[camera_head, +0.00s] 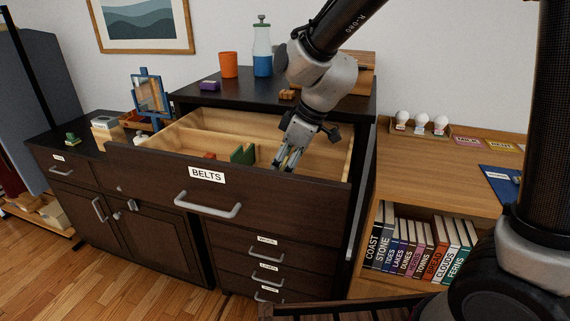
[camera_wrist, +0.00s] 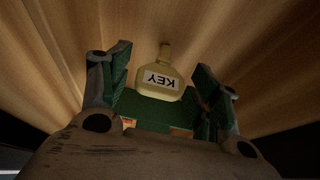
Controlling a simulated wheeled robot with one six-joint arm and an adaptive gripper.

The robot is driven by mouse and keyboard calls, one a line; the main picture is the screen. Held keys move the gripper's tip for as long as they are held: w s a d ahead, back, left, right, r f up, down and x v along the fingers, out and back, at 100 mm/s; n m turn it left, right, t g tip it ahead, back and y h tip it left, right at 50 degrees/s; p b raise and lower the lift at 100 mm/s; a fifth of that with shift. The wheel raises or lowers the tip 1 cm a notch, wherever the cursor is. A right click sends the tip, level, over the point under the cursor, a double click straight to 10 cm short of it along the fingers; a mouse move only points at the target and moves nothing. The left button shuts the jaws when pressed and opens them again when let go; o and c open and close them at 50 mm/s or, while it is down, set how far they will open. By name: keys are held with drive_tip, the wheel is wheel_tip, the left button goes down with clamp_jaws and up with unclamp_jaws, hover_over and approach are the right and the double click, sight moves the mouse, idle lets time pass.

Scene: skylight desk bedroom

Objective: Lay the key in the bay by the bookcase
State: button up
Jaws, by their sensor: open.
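The key (camera_wrist: 157,82) is a pale yellow tag-like piece with a white label reading KEY, upside down in the wrist view. It lies between the two spread fingers of my gripper (camera_wrist: 160,92), with wood behind it. I cannot tell whether the fingers touch it. In the head view my gripper (camera_head: 288,158) points down into the right part of the open BELTS drawer (camera_head: 262,184), near its front wall. The key is not clear there. The bookcase (camera_head: 415,200) with upright books stands to the right of the drawer.
A green piece (camera_head: 243,154) and a small reddish piece (camera_head: 209,156) are in the drawer, left of my gripper. An orange cup (camera_head: 228,65), a bottle (camera_head: 262,52) and a purple box (camera_head: 209,85) stand on the dresser top behind. The drawer walls surround my fingers.

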drive_tip(key=v, duration=1.2)
drive_tip(key=shift+r, duration=0.15)
drive_tip(key=s+d+r+m+t+h, duration=0.1)
drive_tip(key=s+d+m, duration=0.15)
drive_tip(key=d, duration=0.45)
drive_tip(key=s+d+r+m, duration=0.1)
drive_tip(key=d+m, duration=0.2)
drive_tip(key=d, duration=0.5)
drive_tip(key=s+d+f+m+t+h, duration=0.1)
drive_tip(key=s+d+m+h, duration=0.2)
drive_tip(key=s+d+m, duration=0.5)
drive_tip(key=s+d, duration=0.4)
drive_tip(key=d, duration=0.2)
drive_tip(key=shift+s+d+f+t, duration=0.15)
drive_tip(key=shift+s+f+t, duration=0.1)
drive_tip(key=shift+f+t, duration=0.05)
drive_tip(key=shift+m, duration=0.25)
